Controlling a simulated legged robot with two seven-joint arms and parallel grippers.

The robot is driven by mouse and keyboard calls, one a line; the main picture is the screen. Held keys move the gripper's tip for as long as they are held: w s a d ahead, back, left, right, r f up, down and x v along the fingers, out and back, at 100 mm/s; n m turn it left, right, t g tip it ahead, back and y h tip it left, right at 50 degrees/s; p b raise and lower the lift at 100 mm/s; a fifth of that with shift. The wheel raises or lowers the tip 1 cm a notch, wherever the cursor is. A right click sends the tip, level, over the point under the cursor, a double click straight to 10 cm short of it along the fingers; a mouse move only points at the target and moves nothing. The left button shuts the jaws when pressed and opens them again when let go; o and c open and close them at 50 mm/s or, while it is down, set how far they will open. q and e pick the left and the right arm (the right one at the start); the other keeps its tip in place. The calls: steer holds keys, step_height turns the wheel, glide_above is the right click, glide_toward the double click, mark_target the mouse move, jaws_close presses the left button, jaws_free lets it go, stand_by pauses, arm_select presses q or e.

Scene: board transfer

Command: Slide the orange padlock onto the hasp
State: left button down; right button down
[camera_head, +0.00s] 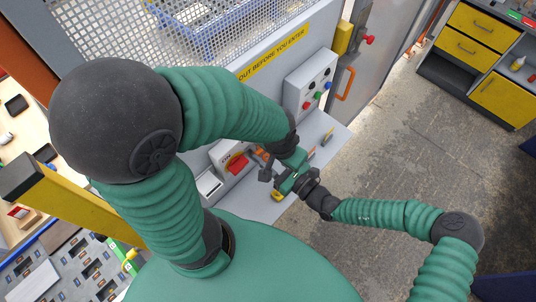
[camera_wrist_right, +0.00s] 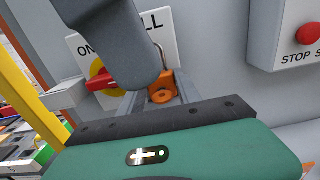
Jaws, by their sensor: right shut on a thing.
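The orange padlock (camera_wrist_right: 162,90) is between the finger ends of my right gripper (camera_wrist_right: 165,97), which is shut on it. Its metal shackle rises above the body, partly hidden behind a dark grey rounded part. In the head view my right gripper (camera_head: 268,171) reaches in from the right, close to the switch panel. The red switch handle (camera_head: 238,163) on its yellow disc is just left of it and also shows in the wrist view (camera_wrist_right: 101,82). I cannot make out the hasp or whether the shackle touches it. My left arm bends down beside the right hand; its jaws are not clear.
A grey control box (camera_head: 311,82) with coloured buttons is on the cabinet above right. A narrow grey shelf (camera_head: 322,138) lies below it, with small tools. A yellow item (camera_head: 277,195) lies near the right gripper. The floor at right is clear.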

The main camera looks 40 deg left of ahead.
steer(key=c, duration=0.8)
jaws_free()
steer(key=shift+o, duration=0.2)
steer(key=s+d+b, duration=0.1)
steer(key=d+b, duration=0.4)
steer(key=d, duration=1.2)
steer(key=shift+a+f, duration=0.1)
